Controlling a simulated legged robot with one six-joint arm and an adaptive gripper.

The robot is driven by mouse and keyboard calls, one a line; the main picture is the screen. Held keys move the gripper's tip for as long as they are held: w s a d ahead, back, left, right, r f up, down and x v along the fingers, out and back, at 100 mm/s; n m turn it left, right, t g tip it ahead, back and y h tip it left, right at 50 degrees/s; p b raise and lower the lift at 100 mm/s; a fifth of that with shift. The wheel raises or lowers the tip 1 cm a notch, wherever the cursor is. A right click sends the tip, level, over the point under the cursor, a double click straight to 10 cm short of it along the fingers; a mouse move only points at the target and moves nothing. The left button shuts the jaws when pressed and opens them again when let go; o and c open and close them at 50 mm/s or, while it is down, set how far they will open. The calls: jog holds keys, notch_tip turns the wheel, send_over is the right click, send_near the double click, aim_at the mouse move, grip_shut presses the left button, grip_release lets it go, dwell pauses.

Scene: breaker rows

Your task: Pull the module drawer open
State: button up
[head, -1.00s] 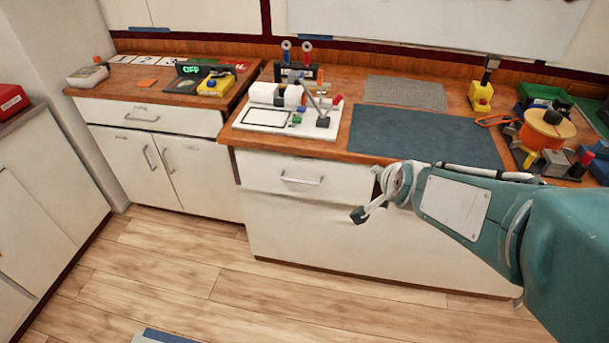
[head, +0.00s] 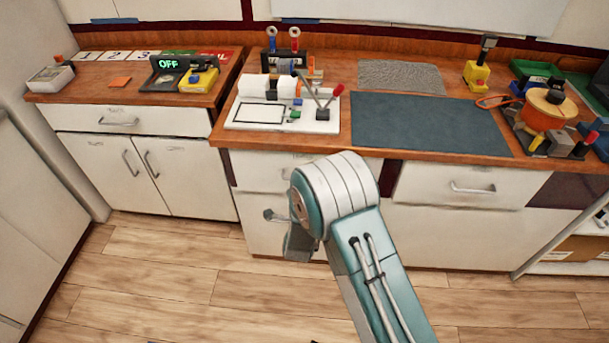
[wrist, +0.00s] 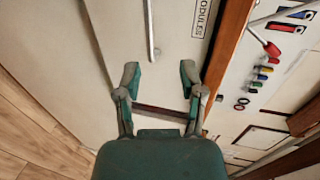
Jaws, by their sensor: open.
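The module drawer (wrist: 180,35) has a white front with a MODULES label (wrist: 203,18) and a thin metal bar handle (wrist: 150,30). In the head view its front (head: 258,171) sits under the worktop and looks shut. My arm covers its right part and its handle there. My gripper (wrist: 160,77) is open and empty in the wrist view. The handle's near end lies ahead of the gap between the fingertips, toward its left half, with no contact visible. In the head view one fingertip (head: 274,215) shows left of my arm, in front of the cabinet below the drawer.
The wooden worktop edge (wrist: 225,50) runs close to the right finger. A white board (head: 268,116) with several parts stands on the worktop above the drawer. Another white drawer (head: 456,186) is to the right. The floor in front is clear.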

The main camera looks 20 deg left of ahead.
jog(key=shift+m, duration=0.3)
jog(key=x, duration=0.3)
jog(key=f+x, duration=0.1)
jog(key=x, duration=0.2)
jog(key=a+f+x, duration=0.1)
jog(key=x, duration=0.3)
jog(key=shift+s+a, duration=0.1)
jog(key=shift+s, duration=0.15)
jog(key=shift+w, duration=0.3)
jog(key=shift+w+d+r, duration=0.1)
jog(key=shift+d, duration=0.25)
jog(key=shift+a, duration=0.2)
grip_shut()
